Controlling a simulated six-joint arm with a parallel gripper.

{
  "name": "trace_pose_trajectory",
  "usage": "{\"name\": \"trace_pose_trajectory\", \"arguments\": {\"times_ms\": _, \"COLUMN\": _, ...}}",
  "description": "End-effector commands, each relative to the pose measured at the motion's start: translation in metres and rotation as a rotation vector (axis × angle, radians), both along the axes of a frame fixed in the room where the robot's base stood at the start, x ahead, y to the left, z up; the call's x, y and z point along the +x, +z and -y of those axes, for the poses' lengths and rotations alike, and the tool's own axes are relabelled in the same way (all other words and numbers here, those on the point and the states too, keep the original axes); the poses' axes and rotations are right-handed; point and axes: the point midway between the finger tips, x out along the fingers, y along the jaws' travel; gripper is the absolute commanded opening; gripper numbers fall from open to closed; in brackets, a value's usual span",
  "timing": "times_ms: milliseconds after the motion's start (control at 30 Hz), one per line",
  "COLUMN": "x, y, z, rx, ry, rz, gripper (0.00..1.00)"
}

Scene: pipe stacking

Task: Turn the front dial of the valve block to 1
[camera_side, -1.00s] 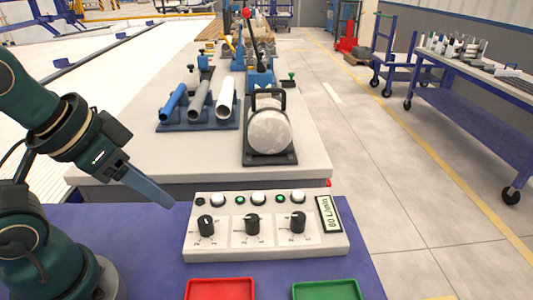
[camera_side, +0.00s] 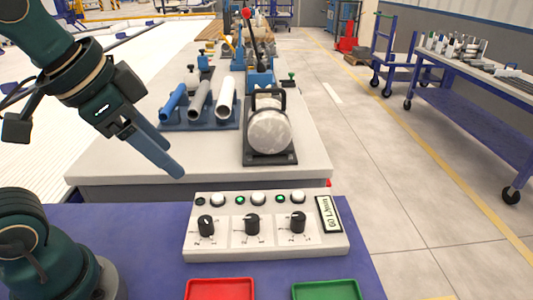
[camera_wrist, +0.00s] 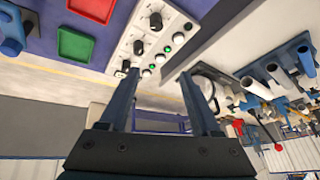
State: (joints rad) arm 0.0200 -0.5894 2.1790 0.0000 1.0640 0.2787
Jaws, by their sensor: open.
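The valve block (camera_side: 268,250) is a white box with three black dials in a row: a left dial (camera_side: 206,226), a middle dial (camera_side: 252,224) and a right dial (camera_side: 298,222). I cannot tell which one is the front dial, and the scale numbers are too small to read. My gripper (camera_side: 174,174) is open and empty, above and to the left of the block, touching nothing. In the wrist view its two fingers (camera_wrist: 157,75) are spread apart, and the block (camera_wrist: 163,42) lies beyond them with its dials in sight.
Small white knobs and green lamps line the block's back row, beside a label plate (camera_side: 329,214). A red tray (camera_side: 220,283) and a green tray (camera_side: 326,284) lie in front. Behind stand a round valve body (camera_side: 270,132) and a pipe rack (camera_side: 197,124).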

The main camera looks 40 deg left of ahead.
Motion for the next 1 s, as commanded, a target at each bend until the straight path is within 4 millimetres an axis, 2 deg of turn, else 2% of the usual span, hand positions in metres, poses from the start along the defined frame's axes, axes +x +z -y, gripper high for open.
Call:
{"name": "trace_pose_trajectory", "arguments": {"times_ms": 100, "x": 0.028, "y": 0.018, "z": 0.007, "rx": 0.048, "ry": -0.123, "rz": -0.036, "gripper": 0.64}}
{"name": "trace_pose_trajectory", "arguments": {"times_ms": 233, "x": 0.058, "y": 0.028, "z": 0.018, "rx": 0.093, "ry": -0.255, "rz": -0.082, "gripper": 0.64}}
{"name": "trace_pose_trajectory", "arguments": {"times_ms": 467, "x": 0.11, "y": 0.019, "z": 0.044, "rx": 0.154, "ry": -0.466, "rz": -0.169, "gripper": 0.64}}
{"name": "trace_pose_trajectory", "arguments": {"times_ms": 567, "x": 0.13, "y": 0.006, "z": 0.057, "rx": 0.173, "ry": -0.549, "rz": -0.211, "gripper": 0.64}}
{"name": "trace_pose_trajectory", "arguments": {"times_ms": 733, "x": 0.157, "y": -0.03, "z": 0.082, "rx": 0.198, "ry": -0.675, "rz": -0.286, "gripper": 0.64}}
{"name": "trace_pose_trajectory", "arguments": {"times_ms": 867, "x": 0.169, "y": -0.065, "z": 0.1, "rx": 0.206, "ry": -0.74, "rz": -0.343, "gripper": 0.64}}
{"name": "trace_pose_trajectory", "arguments": {"times_ms": 1000, "x": 0.172, "y": -0.098, "z": 0.113, "rx": 0.207, "ry": -0.773, "rz": -0.399, "gripper": 0.64}}
